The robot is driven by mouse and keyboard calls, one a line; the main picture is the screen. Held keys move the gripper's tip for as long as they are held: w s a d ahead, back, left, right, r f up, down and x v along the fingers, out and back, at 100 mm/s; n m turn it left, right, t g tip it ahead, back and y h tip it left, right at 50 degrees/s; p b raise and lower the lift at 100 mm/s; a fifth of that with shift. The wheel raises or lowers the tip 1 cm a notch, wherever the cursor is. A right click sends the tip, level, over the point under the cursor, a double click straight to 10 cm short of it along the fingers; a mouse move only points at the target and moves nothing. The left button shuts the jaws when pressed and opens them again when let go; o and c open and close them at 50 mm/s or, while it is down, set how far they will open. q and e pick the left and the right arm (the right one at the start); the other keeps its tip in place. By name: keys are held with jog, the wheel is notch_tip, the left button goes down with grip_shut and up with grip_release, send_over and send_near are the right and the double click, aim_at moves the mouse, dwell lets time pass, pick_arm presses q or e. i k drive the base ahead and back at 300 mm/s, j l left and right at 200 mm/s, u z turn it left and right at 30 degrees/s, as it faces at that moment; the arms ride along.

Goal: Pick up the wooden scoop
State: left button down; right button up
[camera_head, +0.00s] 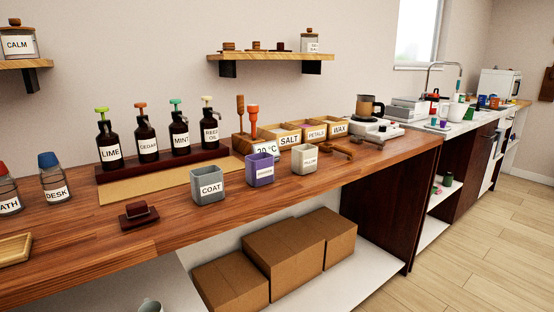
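A small brown wooden piece with a handle lies on the wooden counter (110,212), right of the white PILLOW cup; it looks like the wooden scoop (337,149), but it is too small to be sure. Its near end is close to the counter's front edge. Nothing is seen holding it. Neither of my grippers shows in the head view.
Beside it stand the wooden boxes marked SALT, PETALS and WAX (338,130), the white PILLOW cup (304,159), a purple cup (261,170) and a grey COAT cup (209,187). Dark pump bottles (147,140) stand at the back left.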

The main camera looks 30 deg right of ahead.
aim_at(324, 147)
jog(key=z, duration=1.2)
jog(key=l+u, duration=0.25)
jog(key=l, duration=0.35)
jog(key=l+u, duration=0.25)
jog(key=l, duration=0.3)
